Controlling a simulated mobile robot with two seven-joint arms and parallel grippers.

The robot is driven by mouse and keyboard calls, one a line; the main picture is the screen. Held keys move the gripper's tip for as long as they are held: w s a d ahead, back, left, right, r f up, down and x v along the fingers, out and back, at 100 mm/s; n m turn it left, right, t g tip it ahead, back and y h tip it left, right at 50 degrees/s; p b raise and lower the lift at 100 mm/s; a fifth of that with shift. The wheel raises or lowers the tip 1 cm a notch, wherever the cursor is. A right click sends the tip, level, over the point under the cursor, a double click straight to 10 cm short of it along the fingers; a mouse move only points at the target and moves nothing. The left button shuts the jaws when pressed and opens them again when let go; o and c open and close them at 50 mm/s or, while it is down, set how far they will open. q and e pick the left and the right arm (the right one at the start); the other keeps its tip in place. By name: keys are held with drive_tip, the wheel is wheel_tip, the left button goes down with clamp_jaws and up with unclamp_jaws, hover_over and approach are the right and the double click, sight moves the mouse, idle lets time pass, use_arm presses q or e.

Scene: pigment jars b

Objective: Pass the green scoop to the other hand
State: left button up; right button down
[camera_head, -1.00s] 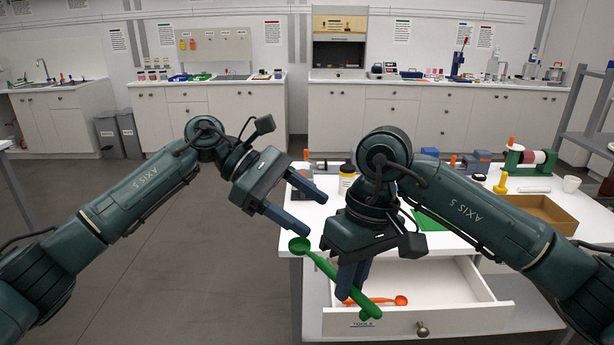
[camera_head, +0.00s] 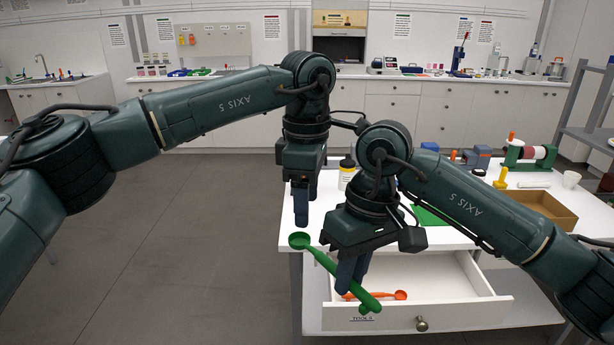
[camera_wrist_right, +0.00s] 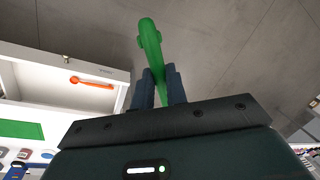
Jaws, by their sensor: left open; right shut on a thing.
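The green scoop (camera_head: 327,265) is held in my right gripper (camera_head: 351,274), above the open drawer's front left part. Its bowl end points up and left in the head view, and its other end points down and right. In the right wrist view the scoop (camera_wrist_right: 151,45) sticks out from between the two fingers of the right gripper (camera_wrist_right: 158,84). My left gripper (camera_head: 304,205) is open and empty, fingers pointing down, just above and behind the scoop's bowl end in the picture. I cannot tell whether it touches the scoop.
The open drawer (camera_head: 471,310), labelled TOOLS, holds an orange scoop (camera_head: 390,296), also in the right wrist view (camera_wrist_right: 92,83). On the white table stand a bottle (camera_head: 347,174), a green mat (camera_head: 432,216) and a cardboard box (camera_head: 541,211). Clear floor lies to the left.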

sight(307, 239)
use_arm(q)
wheel_tip(307, 239, down, 8)
drive_tip(key=shift+r, duration=0.25)
drive_tip(key=c, duration=0.9)
use_arm(e)
drive_tip(key=shift+s, duration=0.1)
use_arm(q)
drive_tip(key=shift+r, duration=0.1)
drive_tip(key=shift+c, duration=0.3)
use_arm(e)
drive_tip(key=c, duration=1.8)
unclamp_jaws()
use_arm(q)
clamp_jaws()
use_arm(e)
drive_tip(key=o, duration=0.5)
